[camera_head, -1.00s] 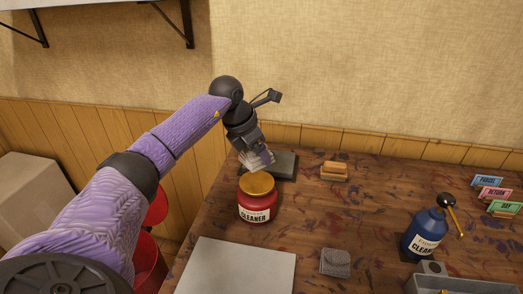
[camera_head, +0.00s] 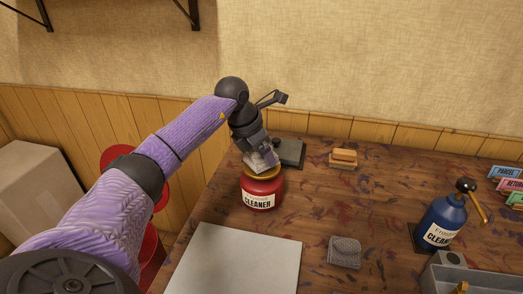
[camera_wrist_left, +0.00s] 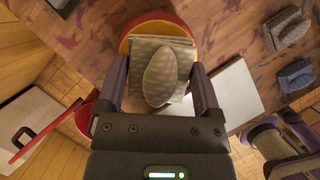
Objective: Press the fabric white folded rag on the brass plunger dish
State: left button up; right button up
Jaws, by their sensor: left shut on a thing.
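The white folded rag (camera_head: 262,164) is pinched in my left gripper (camera_head: 259,154). In the left wrist view the rag (camera_wrist_left: 161,76) lies between the two fingers, with a rounded bulge at its middle. The brass plunger dish (camera_head: 265,175) tops a red jar (camera_head: 261,194) labelled CLEANER. The rag is over the dish and looks to be at its surface; firm contact is hard to tell. The rag hides most of the dish in the wrist view, where its yellow rim (camera_wrist_left: 128,42) shows.
A dark flat block (camera_head: 290,152) sits behind the jar, with a tan brush or sponge (camera_head: 343,158) to its right. A white board (camera_head: 235,262) and grey folded cloth (camera_head: 344,252) lie in front. A blue bottle (camera_head: 441,222) and grey tray (camera_head: 452,280) stand right.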

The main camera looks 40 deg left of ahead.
pick_arm(q)
jog(key=shift+f+b, duration=0.65)
jog(key=shift+f, duration=0.45)
dwell(1.6)
notch_tip(320, 180, up, 7)
jog(key=p, duration=0.6)
jog(key=shift+r+p, duration=0.2)
jog(key=shift+p, duration=0.15)
jog(key=shift+f, duration=0.2)
